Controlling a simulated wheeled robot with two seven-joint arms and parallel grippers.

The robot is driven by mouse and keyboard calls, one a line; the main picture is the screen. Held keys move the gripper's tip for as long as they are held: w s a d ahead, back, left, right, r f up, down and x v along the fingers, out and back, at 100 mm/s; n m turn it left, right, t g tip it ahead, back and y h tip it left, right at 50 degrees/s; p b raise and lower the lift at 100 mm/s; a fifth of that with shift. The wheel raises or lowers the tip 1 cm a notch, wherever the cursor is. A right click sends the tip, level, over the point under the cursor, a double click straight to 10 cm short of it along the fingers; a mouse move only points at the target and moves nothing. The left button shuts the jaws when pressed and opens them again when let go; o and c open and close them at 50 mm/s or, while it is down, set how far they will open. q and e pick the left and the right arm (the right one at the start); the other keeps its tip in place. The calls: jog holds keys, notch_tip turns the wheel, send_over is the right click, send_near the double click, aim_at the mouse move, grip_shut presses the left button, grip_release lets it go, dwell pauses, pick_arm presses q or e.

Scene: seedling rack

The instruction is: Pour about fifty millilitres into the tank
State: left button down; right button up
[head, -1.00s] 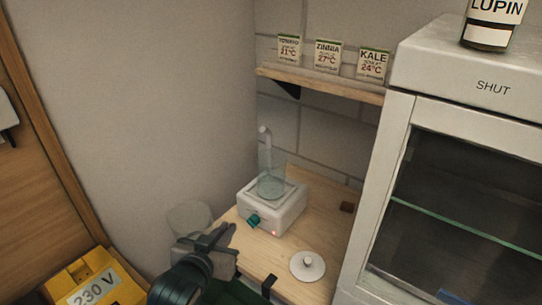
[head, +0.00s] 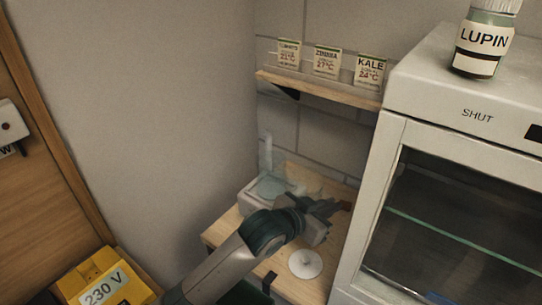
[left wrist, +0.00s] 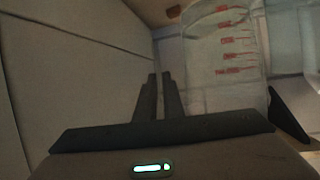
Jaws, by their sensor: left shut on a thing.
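The tank (head: 270,187) is a clear vessel on a white base, with a pale upright tube behind it, on the wooden bench. My left gripper (head: 325,207) is beside the tank, on its right, and hides part of the base. It is shut on a clear measuring jug, whose wall with red marks shows beside the fingers (left wrist: 160,95) in the left wrist view (left wrist: 225,50). In the head view the jug is only a faint shape behind the gripper, so its tilt and liquid level cannot be told. My right gripper is out of view.
A white lid (head: 305,264) with a knob lies on the bench near the front. A grey cabinet (head: 395,165) marked SHUT bounds the right side, with a LUPIN bottle (head: 483,40) on top. A shelf (head: 330,88) with seed packets is above. A yellow 230 V box (head: 105,280) stands lower left.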

pick_arm(q)
jog(key=shift+d+r+m+g+h, duration=0.15)
jog(key=shift+d+m+g+h, duration=0.15)
jog(key=shift+d, duration=0.9)
jog(key=shift+a, duration=0.1)
